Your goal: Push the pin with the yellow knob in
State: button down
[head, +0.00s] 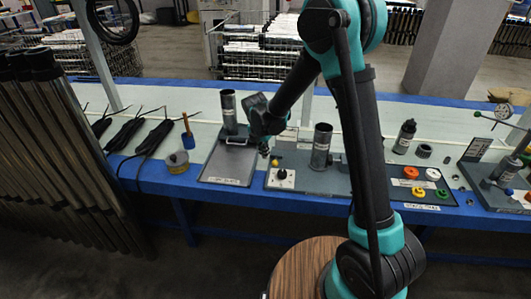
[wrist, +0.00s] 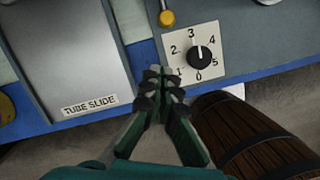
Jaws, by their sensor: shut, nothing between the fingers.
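The pin's yellow knob (head: 275,162) sits on the grey fixture in the middle of the bench, just behind a white dial plate. In the wrist view the yellow knob (wrist: 166,18) is at the top, with a grey pin shaft running up from it to the picture edge. My gripper (head: 264,149) is close to the knob, up and to its left in the head view. In the wrist view my gripper (wrist: 160,76) is shut and empty, below the knob in the picture and apart from it. How far the pin is in cannot be told.
A black dial (wrist: 199,55) on a plate numbered 0 to 5 is right of my fingers. The plate marked TUBE SLIDE (wrist: 68,65) lies left. A grey upright tube (head: 321,146) stands right of the knob. A round wooden top (head: 300,265) stands before the bench.

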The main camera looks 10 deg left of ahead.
jog(key=x, duration=0.6)
jog(key=shift+w+f, duration=0.15)
jog(key=shift+f, duration=0.05)
jog(key=shift+w+d+f, duration=0.35)
jog(key=shift+w+f, duration=0.1)
jog(key=shift+w, duration=0.15)
jog(key=shift+w+d+f, duration=0.4)
jog(key=shift+w, duration=0.2)
jog(key=shift+w+d+f, duration=0.2)
jog(key=shift+w+d, duration=0.05)
jog(key=shift+w, duration=0.2)
